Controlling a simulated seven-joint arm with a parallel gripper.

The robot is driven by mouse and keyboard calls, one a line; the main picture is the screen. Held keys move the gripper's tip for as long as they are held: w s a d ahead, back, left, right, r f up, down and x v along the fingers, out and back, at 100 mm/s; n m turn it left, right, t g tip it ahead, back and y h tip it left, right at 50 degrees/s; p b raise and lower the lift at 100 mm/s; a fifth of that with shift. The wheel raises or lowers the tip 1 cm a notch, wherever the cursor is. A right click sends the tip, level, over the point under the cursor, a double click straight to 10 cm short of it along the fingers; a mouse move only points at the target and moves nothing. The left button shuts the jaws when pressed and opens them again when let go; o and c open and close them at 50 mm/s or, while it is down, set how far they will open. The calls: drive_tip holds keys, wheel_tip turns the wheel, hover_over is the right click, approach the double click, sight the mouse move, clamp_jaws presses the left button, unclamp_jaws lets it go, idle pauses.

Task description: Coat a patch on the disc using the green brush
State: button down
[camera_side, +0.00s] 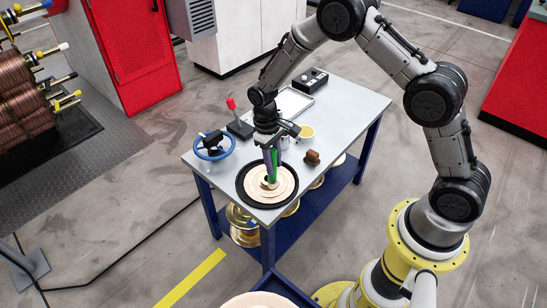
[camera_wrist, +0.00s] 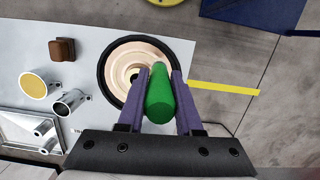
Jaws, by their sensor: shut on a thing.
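My gripper (camera_side: 272,158) is shut on the green brush (camera_side: 273,164), which points down over the disc. In the wrist view the green brush (camera_wrist: 160,98) lies between the two purple fingers of my gripper (camera_wrist: 160,85). The disc (camera_side: 284,186) is pale tan with ring-shaped bands, in a black round rim on the table's front corner. It also shows in the wrist view (camera_wrist: 120,62), partly covered by the brush and fingers. The brush's tip is over the disc near its middle; I cannot tell whether it touches. No separate coated patch can be made out.
A blue handwheel (camera_side: 213,146) stands left of the disc, a red-handled lever box (camera_side: 238,127) behind it. A brown block (camera_side: 312,158) and a yellow-topped cup (camera_side: 306,132) stand to the right. A silver tray (camera_side: 291,104) and a black button box (camera_side: 310,80) are further back.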

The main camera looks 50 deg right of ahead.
sight(274, 179)
idle(0.3)
drive_tip(key=shift+r, duration=0.45)
drive_tip(key=shift+f, duration=3.15)
drive_tip(key=shift+w+a+f, duration=0.2)
drive_tip(key=shift+w+f, duration=0.4)
drive_tip(key=shift+f, duration=0.3)
drive_tip(key=shift+w+a, duration=0.95)
drive_tip(key=shift+w, duration=2)
drive_tip(key=shift+s+d, duration=0.35)
drive_tip(key=shift+s, duration=0.8)
drive_tip(key=shift+s+d, duration=0.4)
drive_tip(key=shift+s, duration=0.7)
drive_tip(key=shift+s+d, duration=0.35)
drive_tip(key=shift+s, duration=0.8)
drive_tip(key=shift+s+r, duration=0.15)
drive_tip(key=shift+s, duration=0.05)
drive_tip(key=shift+r, duration=3.95)
